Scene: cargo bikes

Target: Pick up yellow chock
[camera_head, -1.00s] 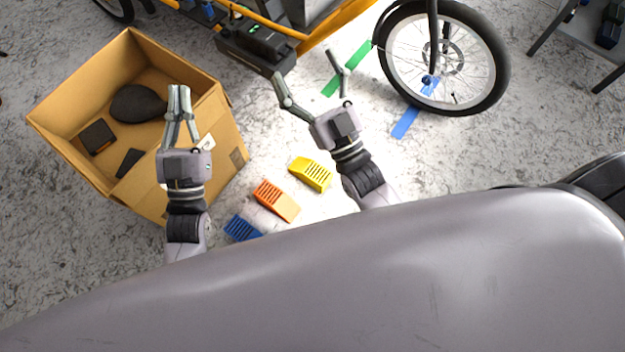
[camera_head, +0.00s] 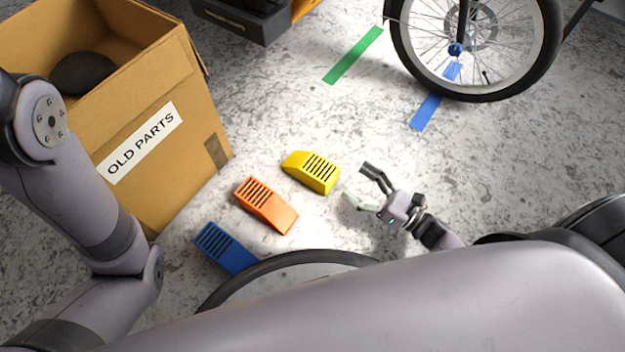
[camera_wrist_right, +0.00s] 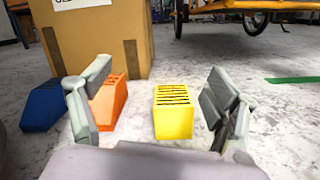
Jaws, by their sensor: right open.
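The yellow chock (camera_head: 312,172), a wedge with dark slots, lies on the floor in the middle of the head view. My right gripper (camera_head: 357,183) is open and empty, just right of the chock and apart from it. In the right wrist view the yellow chock (camera_wrist_right: 174,112) shows ahead, between the two spread fingers of my right gripper (camera_wrist_right: 155,95). My left arm shows at the left of the head view, but its gripper is out of the picture.
An orange chock (camera_head: 265,205) and a blue chock (camera_head: 225,247) lie left of the yellow one. A cardboard box (camera_head: 190,120) labelled OLD PARTS stands at left. A bike wheel (camera_head: 548,60), green tape (camera_head: 354,55) and blue tape (camera_head: 427,111) are farther back. Floor behind the yellow chock is clear.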

